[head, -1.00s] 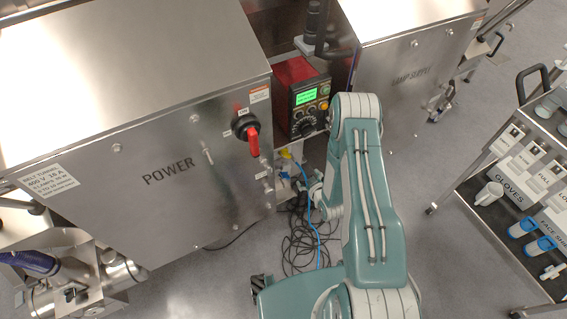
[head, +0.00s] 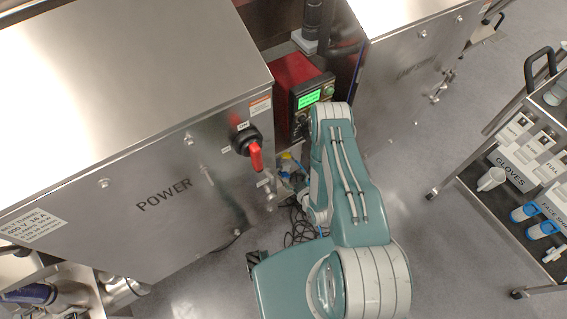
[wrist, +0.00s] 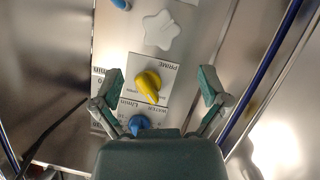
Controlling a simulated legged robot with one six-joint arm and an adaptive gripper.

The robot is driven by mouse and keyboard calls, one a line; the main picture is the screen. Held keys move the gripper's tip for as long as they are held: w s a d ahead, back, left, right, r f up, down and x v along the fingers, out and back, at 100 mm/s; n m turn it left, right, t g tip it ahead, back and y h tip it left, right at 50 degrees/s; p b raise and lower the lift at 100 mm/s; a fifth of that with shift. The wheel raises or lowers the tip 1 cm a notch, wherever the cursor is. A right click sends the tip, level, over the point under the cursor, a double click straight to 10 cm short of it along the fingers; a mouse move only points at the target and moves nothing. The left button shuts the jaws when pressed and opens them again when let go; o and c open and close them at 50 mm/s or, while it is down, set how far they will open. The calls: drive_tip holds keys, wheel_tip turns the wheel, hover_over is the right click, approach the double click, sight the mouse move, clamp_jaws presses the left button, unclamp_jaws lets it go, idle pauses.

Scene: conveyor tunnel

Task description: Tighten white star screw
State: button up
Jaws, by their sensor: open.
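The white star screw (wrist: 160,31) shows at the upper middle of the wrist view, on a metal panel above a label reading PRIME. My gripper (wrist: 161,88) is open, its two fingers spread wide apart with nothing held. A yellow knob (wrist: 148,86) on the PRIME label appears between the fingers in the picture. The star screw lies above the fingertips in the picture, and I see no contact with it. In the head view my arm hides the screw and the gripper.
A blue knob (wrist: 139,123) sits below the yellow one. A blue pipe (wrist: 262,80) runs along the right. In the head view, the POWER cabinet (head: 130,170) with its red switch (head: 255,155) is left, and a supply cart (head: 480,205) is right. Cables lie on the floor.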

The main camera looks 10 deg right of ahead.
sight(286, 168)
drive_tip(key=x, duration=0.8)
drive_tip(key=shift+w+a+f, duration=0.15)
drive_tip(key=shift+w+a, duration=0.1)
drive_tip(key=shift+w, duration=0.1)
drive_tip(key=c, duration=1.2)
